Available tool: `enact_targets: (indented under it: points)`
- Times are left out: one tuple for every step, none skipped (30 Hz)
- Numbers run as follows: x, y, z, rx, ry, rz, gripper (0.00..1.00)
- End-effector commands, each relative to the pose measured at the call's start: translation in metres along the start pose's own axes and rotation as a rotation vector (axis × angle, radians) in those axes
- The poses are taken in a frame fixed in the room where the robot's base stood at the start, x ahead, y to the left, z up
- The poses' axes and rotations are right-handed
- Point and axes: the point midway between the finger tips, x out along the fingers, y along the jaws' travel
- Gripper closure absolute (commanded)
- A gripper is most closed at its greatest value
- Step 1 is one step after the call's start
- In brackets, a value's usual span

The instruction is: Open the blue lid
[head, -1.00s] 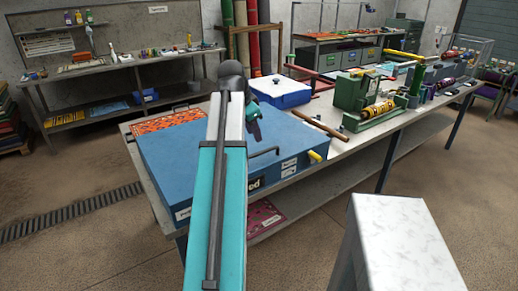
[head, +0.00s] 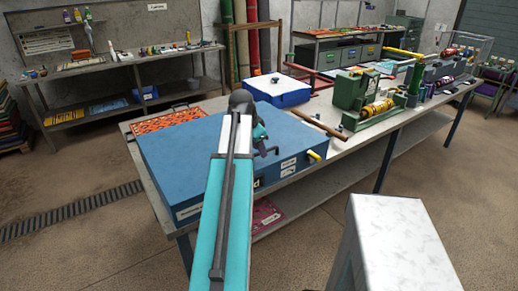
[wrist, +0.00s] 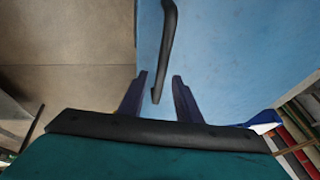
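A large, flat blue lid (head: 180,165) covers a box on the near end of the workbench; it lies flat and closed. Its dark bar handle (wrist: 167,45) shows in the wrist view over the blue surface. My gripper (head: 267,150) is low over the lid's right part, at the handle. In the wrist view my gripper (wrist: 159,78) has its two dark fingers apart, with the handle's near end between them in the picture. I cannot tell whether the fingers touch it. In the head view the arm and gripper hide much of the handle.
A brown rod (head: 318,124) and a green machine (head: 372,105) are to the right. A pale block (head: 393,225) stands at front right.

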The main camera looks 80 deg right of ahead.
Motion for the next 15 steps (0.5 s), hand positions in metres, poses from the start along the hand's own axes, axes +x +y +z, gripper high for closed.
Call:
enact_targets:
  points:
    - [0.0028,0.0002,0.0001,0.000,-0.001,0.001,0.69]
    - [0.0041,0.0003,0.0003,0.000,-0.001,0.001,0.69]
    - [0.0054,0.0003,0.0004,0.000,-0.001,0.001,0.69]
    - [0.0061,0.0002,0.0004,0.000,-0.001,0.001,0.69]
    - [0.0066,0.0002,0.0004,0.000,-0.001,0.001,0.69]
    - [0.0071,0.0002,0.0005,0.000,-0.001,0.001,0.69]
    - [0.0073,0.0001,0.0005,0.000,-0.001,0.000,0.69]
    - [0.0074,0.0001,0.0005,0.000,-0.001,0.000,0.69]
    - [0.0074,0.0000,0.0006,0.000,0.000,0.000,0.69]
    - [0.0073,0.0000,0.0006,0.000,0.000,0.000,0.69]
    - [0.0073,-0.0001,0.0006,-0.001,0.000,0.000,0.69]
    - [0.0072,-0.0001,0.0006,-0.001,0.000,0.000,0.69]
    - [0.0072,-0.0001,0.0007,-0.001,0.000,0.000,0.69]
    - [0.0072,-0.0001,0.0007,-0.001,0.000,0.000,0.69]
    - [0.0071,-0.0002,0.0007,-0.001,0.000,0.000,0.76]
